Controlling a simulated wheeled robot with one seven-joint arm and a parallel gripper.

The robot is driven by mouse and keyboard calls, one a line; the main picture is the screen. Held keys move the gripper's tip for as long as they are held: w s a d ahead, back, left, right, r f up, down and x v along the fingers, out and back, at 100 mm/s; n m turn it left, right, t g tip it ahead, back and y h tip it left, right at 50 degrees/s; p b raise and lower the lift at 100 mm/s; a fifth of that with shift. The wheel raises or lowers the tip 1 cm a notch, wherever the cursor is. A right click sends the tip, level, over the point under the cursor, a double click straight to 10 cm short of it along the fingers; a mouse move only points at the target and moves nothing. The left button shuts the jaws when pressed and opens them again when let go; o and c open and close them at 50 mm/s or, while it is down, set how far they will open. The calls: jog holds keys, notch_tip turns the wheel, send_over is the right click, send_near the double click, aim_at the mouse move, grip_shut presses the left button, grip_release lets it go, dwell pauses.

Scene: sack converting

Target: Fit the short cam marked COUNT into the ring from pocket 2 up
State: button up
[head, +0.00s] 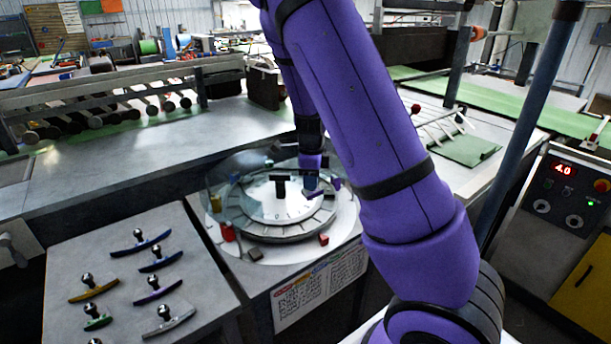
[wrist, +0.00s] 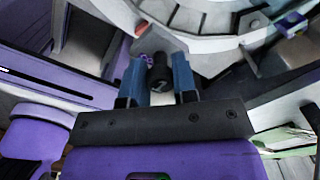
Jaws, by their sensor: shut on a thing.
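The ring (head: 262,238) is a round grey dial with segmented pockets around its rim, under a clear cover edge. Its numbers are too small to read surely. My gripper (head: 312,184) is at the ring's right rear side. In the wrist view my gripper (wrist: 157,80) has its two blue fingers shut on a dark round knob (wrist: 160,72). The ring also curves across the top of the wrist view (wrist: 205,42). No COUNT marking is legible.
A dark T-shaped handle (head: 280,184) stands at the ring's centre. Small coloured blocks, such as a red one (head: 227,232), sit around it. Several knobbed cams, including a gold one (head: 92,291) and a grey one (head: 168,322), lie on the left table (head: 205,290). A printed chart (head: 318,284) hangs in front.

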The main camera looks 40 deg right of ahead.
jog(key=shift+a, duration=0.1)
jog(key=shift+f, duration=4.9)
jog(key=shift+f, duration=0.45)
jog(key=o, duration=1)
notch_tip(320, 180, up, 18)
jog(key=shift+f, duration=0.15)
